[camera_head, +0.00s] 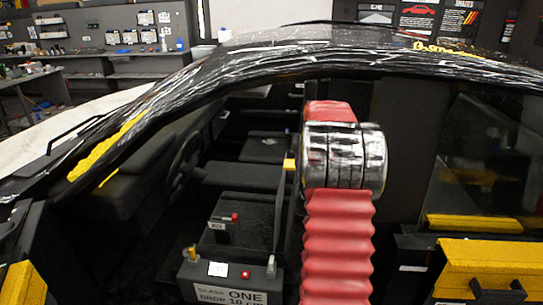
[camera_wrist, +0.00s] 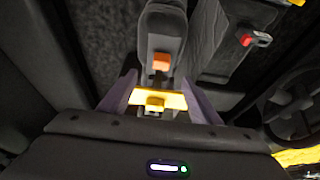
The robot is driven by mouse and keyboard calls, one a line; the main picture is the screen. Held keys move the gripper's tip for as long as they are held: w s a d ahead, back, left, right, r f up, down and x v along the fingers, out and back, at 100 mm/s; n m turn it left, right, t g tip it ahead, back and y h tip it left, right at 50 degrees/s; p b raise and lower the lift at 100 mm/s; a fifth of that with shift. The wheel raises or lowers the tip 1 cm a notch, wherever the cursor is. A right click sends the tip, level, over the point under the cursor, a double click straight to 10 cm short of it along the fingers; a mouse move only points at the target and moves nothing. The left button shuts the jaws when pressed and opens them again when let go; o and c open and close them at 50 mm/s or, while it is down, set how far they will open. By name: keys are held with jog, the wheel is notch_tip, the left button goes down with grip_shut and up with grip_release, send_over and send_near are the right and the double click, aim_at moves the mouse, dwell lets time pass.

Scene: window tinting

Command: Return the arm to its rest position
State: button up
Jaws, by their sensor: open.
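My arm (camera_head: 340,235), in a red ribbed sleeve with a shiny metal band, stands upright in the middle of the head view, in front of the car's side opening. In the wrist view my gripper (camera_wrist: 158,78) shows two purplish fingers spread apart, with a yellow bar across between them near their base. The fingers are open and I see nothing held between them. Beyond them is the dark car interior, with a grey seat or console part (camera_wrist: 163,30) bearing an orange block (camera_wrist: 162,62). The fingers are not clearly visible in the head view.
The black car's roof edge (camera_head: 300,62) arches over the opening. Inside are a steering wheel (camera_head: 185,158) and dark seats. Workbenches (camera_head: 130,65) stand behind.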

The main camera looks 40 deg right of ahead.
jog(key=shift+g+y, duration=0.3)
jog(key=s+a+f, duration=0.2)
jog(key=f, duration=0.1)
jog(key=shift+a+f, duration=0.15)
jog(key=shift+f, duration=0.1)
jog(key=s+a+r+n+t+y, duration=0.1)
jog(key=s+a+r+n, duration=0.2)
jog(key=a, duration=1.3)
jog(key=s+a+r+n+t, duration=0.1)
jog(key=s+a+r+n, duration=0.2)
jog(key=s+a, duration=0.7)
jog(key=s+a+r+n+t+y, duration=0.1)
jog(key=s+a+r+n, duration=0.2)
jog(key=a, duration=2)
jog(key=shift+s+n+y, duration=0.3)
jog(key=shift+s, duration=1.95)
